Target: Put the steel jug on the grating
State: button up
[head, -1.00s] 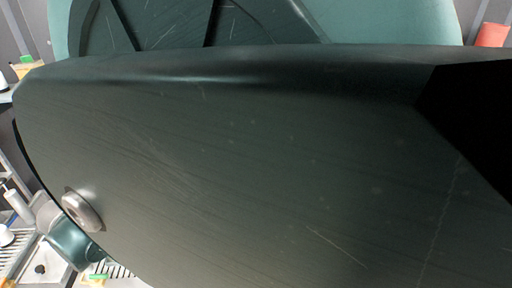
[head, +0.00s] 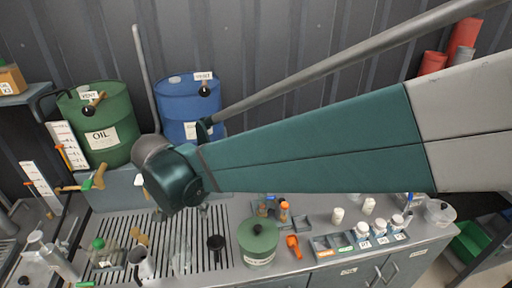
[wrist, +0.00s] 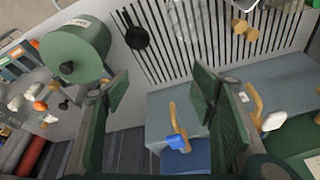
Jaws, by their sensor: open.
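A grey metal vessel with a wooden handle, likely the steel jug (head: 145,265), stands at the front left of the bench, within the outline of the slatted grating (head: 205,279). Its shiny edge shows at the top of the wrist view (wrist: 234,4), with the wooden handle below it. The grating also shows in the wrist view (wrist: 160,66). My gripper (wrist: 155,90) is open and empty, with its two green-padded fingers wide apart above the back of the bench.
A black ladle-like pan (head: 216,243), a clear glass (head: 181,256) and a green-capped bottle (head: 103,254) stand on the grating. A green canister (head: 258,247) is to its right. Oil (head: 104,120) and blue (head: 186,105) drums stand behind, with valve handles near my gripper.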

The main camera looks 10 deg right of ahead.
jog(key=s+d+r+n+t, duration=0.1)
jog(key=s+d, duration=0.3)
jog(key=d, duration=0.6)
jog(key=s+d+r+n+t, duration=0.1)
jog(key=s+d, duration=0.3)
jog(key=d, duration=0.7)
jog(key=s+d+r+n+t, duration=0.1)
jog(key=s+d+r+n, duration=0.1)
jog(key=d, duration=0.8)
jog(key=s+r, duration=0.1)
jog(key=s, duration=0.1)
jog(key=shift+s+d+t+y, duration=0.3)
jog(key=shift+s+d+y, duration=0.1)
jog(key=shift+o, duration=0.5)
jog(key=shift+r, duration=0.1)
